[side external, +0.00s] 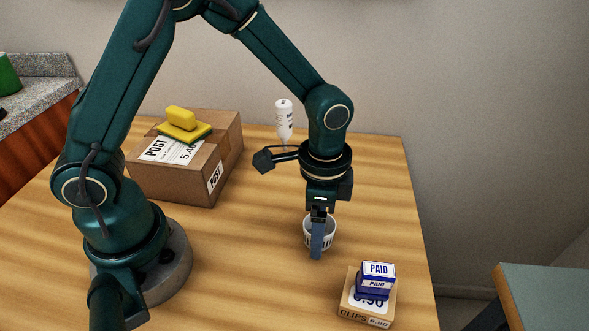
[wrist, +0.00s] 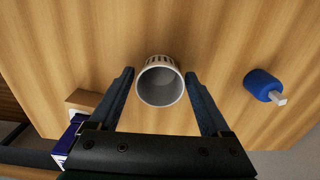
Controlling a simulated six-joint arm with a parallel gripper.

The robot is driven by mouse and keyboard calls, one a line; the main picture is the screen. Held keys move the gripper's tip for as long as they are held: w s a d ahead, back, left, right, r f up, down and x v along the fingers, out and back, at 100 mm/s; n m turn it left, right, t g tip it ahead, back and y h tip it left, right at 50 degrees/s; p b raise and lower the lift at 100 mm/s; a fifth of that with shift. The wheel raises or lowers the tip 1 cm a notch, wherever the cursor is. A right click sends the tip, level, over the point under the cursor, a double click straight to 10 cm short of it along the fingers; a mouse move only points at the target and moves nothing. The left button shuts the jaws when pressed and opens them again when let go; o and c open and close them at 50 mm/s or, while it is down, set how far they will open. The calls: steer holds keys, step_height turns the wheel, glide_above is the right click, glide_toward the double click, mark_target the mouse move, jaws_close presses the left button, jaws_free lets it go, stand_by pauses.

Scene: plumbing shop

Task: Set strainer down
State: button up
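A small white-grey strainer (wrist: 160,61), cup-shaped with slots in its wall, shows in the wrist view with its round open mouth facing the camera. It appears empty. My gripper (wrist: 159,74) is open, with one dark finger on each side of the strainer and a visible gap on both sides. In the side external view the strainer (side external: 331,236) appears upright on the wooden table, partly hidden behind my gripper (side external: 317,250). The far finger is hidden there, and contact between the strainer's base and the table cannot be seen clearly.
A blue PAID box (side external: 376,277) sits on a CLIPS box (side external: 348,309) at front right. A cardboard POST box (side external: 225,155) carries a yellow-green sponge stack (side external: 183,125). A white bottle (side external: 284,117) stands at the back. The wrist view shows a blue object (wrist: 262,85) at right.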

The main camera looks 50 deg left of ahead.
stand_by(0.3)
step_height(320, 180, up, 12)
steer(key=s+a+r+n+t, duration=0.2)
steer(key=s+a+n+t, duration=0.3)
steer(key=s+a+n, duration=0.2)
steer(key=shift+s+a+r+n+t, duration=0.35)
steer(key=shift+s+n, duration=0.65)
steer(key=shift+s, duration=0.4)
stand_by(0.5)
